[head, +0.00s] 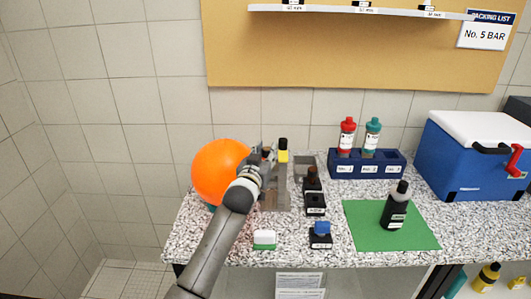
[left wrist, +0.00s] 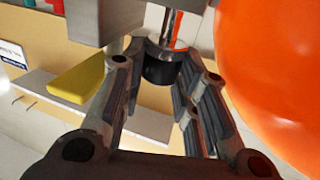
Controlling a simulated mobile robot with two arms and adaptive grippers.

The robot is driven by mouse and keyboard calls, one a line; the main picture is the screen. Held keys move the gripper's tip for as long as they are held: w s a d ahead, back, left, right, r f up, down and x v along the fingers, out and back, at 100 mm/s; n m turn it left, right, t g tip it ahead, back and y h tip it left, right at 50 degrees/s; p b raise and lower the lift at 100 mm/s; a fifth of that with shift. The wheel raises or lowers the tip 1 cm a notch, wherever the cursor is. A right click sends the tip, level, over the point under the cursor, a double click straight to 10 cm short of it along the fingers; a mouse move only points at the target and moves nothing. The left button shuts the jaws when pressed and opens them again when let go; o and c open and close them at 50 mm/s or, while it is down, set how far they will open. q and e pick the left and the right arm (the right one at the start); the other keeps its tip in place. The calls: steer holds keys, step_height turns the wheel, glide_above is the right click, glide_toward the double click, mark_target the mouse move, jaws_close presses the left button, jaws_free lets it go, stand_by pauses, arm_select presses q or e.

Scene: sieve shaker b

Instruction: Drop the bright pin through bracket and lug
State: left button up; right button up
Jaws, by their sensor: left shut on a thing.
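My left gripper (head: 263,155) is beside the orange ball at the back left of the speckled counter. In the left wrist view its fingers are closed around the black head (left wrist: 160,68) of the bright pin. The pin's shiny shaft (left wrist: 170,22) runs from the head toward the top edge, where its end is out of view. Grey metal parts (left wrist: 116,14) show close beside the shaft. In the head view a grey metal fixture (head: 276,194) stands under the gripper, partly hidden by it. I cannot tell whether the shaft is inside the bracket or lug.
The orange ball (head: 219,172) is close beside the gripper. A yellow block with a black top (head: 283,152) is just right of it. Dark bottles, small labelled holders, a blue rack (head: 366,170), a green mat (head: 372,237) and a blue cooler (head: 463,160) occupy the right.

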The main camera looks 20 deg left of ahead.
arm_select(q)
steer(key=shift+f+b, duration=0.3)
steer(key=shift+f, duration=0.25)
steer(key=o, duration=1.1)
steer(key=shift+s+f, duration=0.1)
steer(key=shift+s+f, duration=0.1)
steer(key=shift+s+d+r, duration=0.1)
steer(key=shift+s+r, duration=0.05)
steer(key=shift+s, duration=2.8)
steer(key=shift+s+d+r, duration=0.1)
steer(key=shift+s+r, duration=0.05)
steer(key=shift+s, duration=2.8)
